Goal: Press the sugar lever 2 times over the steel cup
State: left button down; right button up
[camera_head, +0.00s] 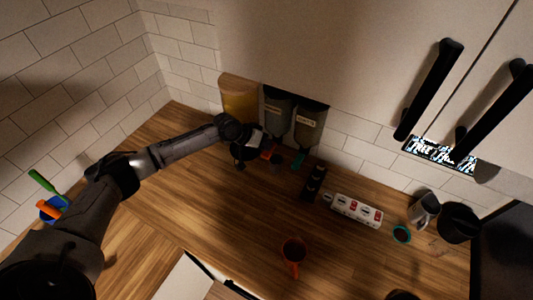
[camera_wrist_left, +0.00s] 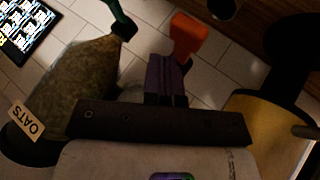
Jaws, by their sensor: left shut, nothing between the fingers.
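Three dispensers hang on the back wall: a yellow one (camera_head: 240,97), a dark middle one (camera_head: 277,108) and one (camera_head: 310,122) whose label reads OATS in the left wrist view (camera_wrist_left: 85,80). I cannot read which is sugar. An orange lever (camera_wrist_left: 187,37) shows just past my left gripper (camera_wrist_left: 167,72). The oats dispenser's lever (camera_head: 298,160) is teal. In the head view my left gripper (camera_head: 262,148) is at the orange lever, shut and empty; touching or apart is unclear. A small dark cup (camera_head: 277,161), perhaps the steel cup, stands below the middle dispenser.
A black holder (camera_head: 314,183), a white box (camera_head: 356,210), a metal pitcher (camera_head: 423,208) and a black pot (camera_head: 458,222) stand to the right.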

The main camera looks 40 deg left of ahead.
pick_arm(q)
jog(key=shift+f, duration=0.15)
jog(key=shift+f, duration=0.25)
